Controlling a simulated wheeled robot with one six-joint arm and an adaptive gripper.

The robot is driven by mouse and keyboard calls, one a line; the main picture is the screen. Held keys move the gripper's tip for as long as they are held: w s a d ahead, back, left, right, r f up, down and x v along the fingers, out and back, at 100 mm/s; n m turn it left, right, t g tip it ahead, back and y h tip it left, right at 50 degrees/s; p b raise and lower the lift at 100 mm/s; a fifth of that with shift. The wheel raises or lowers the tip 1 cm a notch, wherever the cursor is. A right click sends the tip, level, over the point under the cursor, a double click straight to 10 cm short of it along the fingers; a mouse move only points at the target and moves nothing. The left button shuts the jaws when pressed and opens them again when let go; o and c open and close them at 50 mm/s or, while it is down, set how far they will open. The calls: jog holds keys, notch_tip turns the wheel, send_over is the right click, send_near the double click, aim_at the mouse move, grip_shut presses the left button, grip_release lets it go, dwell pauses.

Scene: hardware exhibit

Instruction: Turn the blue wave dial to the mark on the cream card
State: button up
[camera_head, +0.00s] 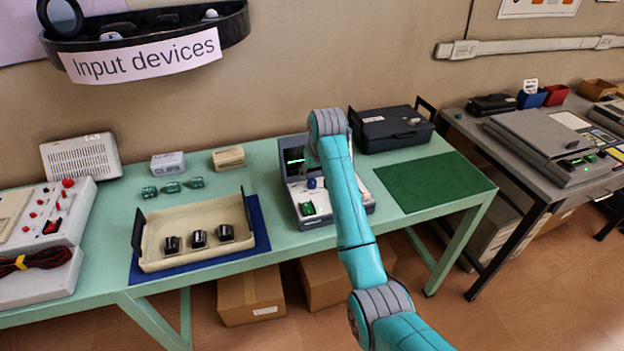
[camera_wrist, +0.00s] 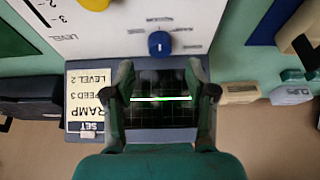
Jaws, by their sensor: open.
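The blue wave dial (camera_wrist: 160,43) sits on the white panel of the tester, just beyond my fingertips in the wrist view. It also shows small in the head view (camera_head: 311,183). A small pale mark shows on its face; which label it points to I cannot tell. The cream card (camera_wrist: 87,100) reads upside down in the wrist view: SET, RAMP, SPEED 3, LEVEL 2. It stands beside the dark screen. My gripper (camera_wrist: 161,72) is open and empty over the screen, apart from the dial. In the head view my arm hides the card.
The dark screen (camera_wrist: 155,110) shows a flat bright line. A green switch (camera_head: 307,208) is on the panel's front. A tray (camera_head: 160,262) with black knobs lies left; a black case (camera_head: 392,130) stands behind right. The green mat (camera_head: 435,182) is bare.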

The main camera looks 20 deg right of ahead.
aim_at(312, 181)
jog(key=shift+x, duration=2.5)
grip_shut()
